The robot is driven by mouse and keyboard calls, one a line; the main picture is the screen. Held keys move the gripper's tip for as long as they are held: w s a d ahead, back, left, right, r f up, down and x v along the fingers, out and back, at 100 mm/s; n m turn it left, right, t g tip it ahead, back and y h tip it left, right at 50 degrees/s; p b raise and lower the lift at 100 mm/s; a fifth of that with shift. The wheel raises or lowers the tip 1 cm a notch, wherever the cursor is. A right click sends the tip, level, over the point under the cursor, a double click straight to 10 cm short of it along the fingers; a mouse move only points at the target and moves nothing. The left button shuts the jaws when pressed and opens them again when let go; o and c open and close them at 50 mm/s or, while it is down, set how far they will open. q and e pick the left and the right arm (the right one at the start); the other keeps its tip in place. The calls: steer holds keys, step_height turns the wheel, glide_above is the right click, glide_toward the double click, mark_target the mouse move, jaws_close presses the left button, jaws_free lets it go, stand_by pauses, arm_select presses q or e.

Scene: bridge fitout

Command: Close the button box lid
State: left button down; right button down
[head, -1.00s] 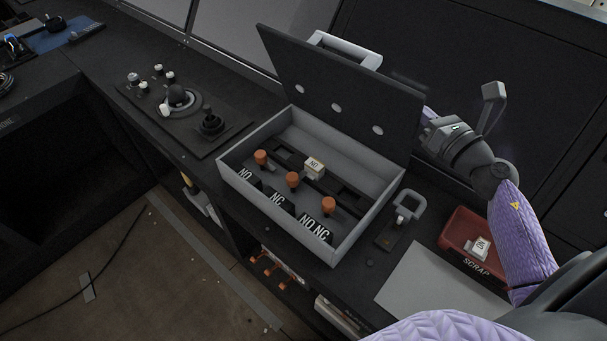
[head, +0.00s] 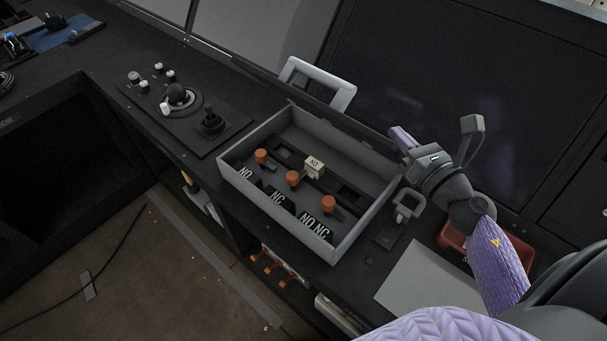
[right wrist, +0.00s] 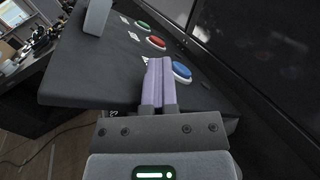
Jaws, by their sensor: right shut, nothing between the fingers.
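The button box (head: 293,222) is an open grey tray on the console, with orange knobs and a white block labelled NO inside. Its dark lid (head: 300,92) is raised at the back edge and shows nearly edge-on in the head view. A pale handle (head: 318,82) shows behind it. The right wrist view shows the lid's outer face (right wrist: 120,70) with green (right wrist: 143,26), red (right wrist: 156,43) and blue (right wrist: 181,72) buttons. My right gripper (head: 401,138) is shut and empty behind the lid's right end, its purple fingertips (right wrist: 160,66) by the blue button; contact is unclear. My left gripper is out of view.
A latch-like loop (head: 408,205) stands right of the box, near a white sheet (head: 425,280). A red scrap bin (head: 455,240) is partly hidden by my right arm. A joystick panel (head: 150,125) lies left. Dark panels rise behind.

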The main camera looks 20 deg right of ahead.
mark_target(390, 153)
steer(key=shift+s+a+f+b, duration=0.25)
steer(key=shift+a+f+b, duration=0.05)
steer(key=shift+a+f, duration=0.15)
steer(key=shift+s+a+f+b, duration=0.2)
steer(key=shift+a+f+b, duration=0.05)
steer(key=shift+a+f, duration=0.2)
steer(key=shift+s+a+f, duration=0.1)
steer(key=shift+s+a, duration=0.05)
steer(key=shift+a, duration=0.1)
steer(key=shift+s+a+f+b, duration=0.25)
steer(key=shift+a+f+b, duration=0.2)
steer(key=shift+a+f, duration=0.1)
steer(key=shift+s+a+f+b, duration=0.25)
steer(key=shift+a+f+b, duration=0.2)
steer(key=shift+f, duration=0.15)
